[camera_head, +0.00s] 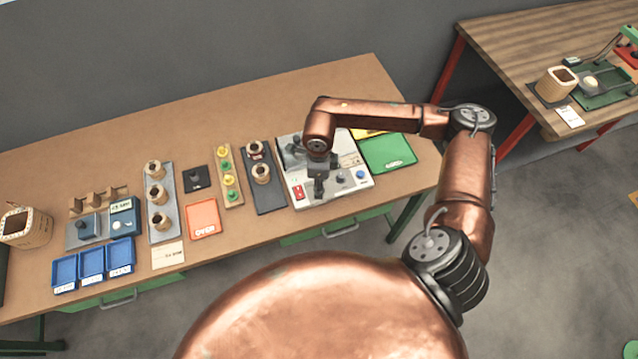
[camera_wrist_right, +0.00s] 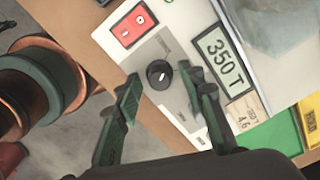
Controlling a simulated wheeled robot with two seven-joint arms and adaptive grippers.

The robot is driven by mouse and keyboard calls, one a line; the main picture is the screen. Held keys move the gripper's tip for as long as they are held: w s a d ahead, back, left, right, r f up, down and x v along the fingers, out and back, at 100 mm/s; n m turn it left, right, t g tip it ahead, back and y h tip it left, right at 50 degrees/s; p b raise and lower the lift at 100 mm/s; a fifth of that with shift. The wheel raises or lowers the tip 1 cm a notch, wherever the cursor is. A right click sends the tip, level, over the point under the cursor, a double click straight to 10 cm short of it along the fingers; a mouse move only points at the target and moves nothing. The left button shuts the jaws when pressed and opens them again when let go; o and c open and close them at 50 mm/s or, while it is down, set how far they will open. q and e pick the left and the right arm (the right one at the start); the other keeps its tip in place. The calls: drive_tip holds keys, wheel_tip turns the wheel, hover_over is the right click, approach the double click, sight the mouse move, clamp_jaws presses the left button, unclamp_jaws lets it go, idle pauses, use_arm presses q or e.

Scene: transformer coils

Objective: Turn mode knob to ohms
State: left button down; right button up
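Labels around the knob are too small to read. My right gripper (camera_wrist_right: 160,80) is open, with one dark green finger on each side of the knob in the right wrist view; I cannot tell whether either touches it. In the head view my right gripper (camera_head: 319,188) points down over the machine's front, right of the red switch (camera_head: 298,192), hiding part of the panel. My left gripper is not in view.
The display (camera_wrist_right: 225,60) and a paper label (camera_wrist_right: 248,116) lie beside the right finger. A green tray (camera_head: 388,153) sits right of the machine. A dark plate with coils (camera_head: 262,172) stands left of it. Blue bins (camera_head: 92,262) are at the far left.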

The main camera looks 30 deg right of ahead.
drive_tip(key=shift+c, duration=0.3)
clamp_jaws()
drive_tip(key=shift+m, duration=0.3)
drive_tip(key=m, duration=0.5)
drive_tip(key=m+p, duration=0.1)
drive_tip(key=m, duration=0.5)
idle(0.4)
drive_tip(key=shift+m, duration=0.3)
drive_tip(key=shift+o, duration=0.3)
unclamp_jaws()
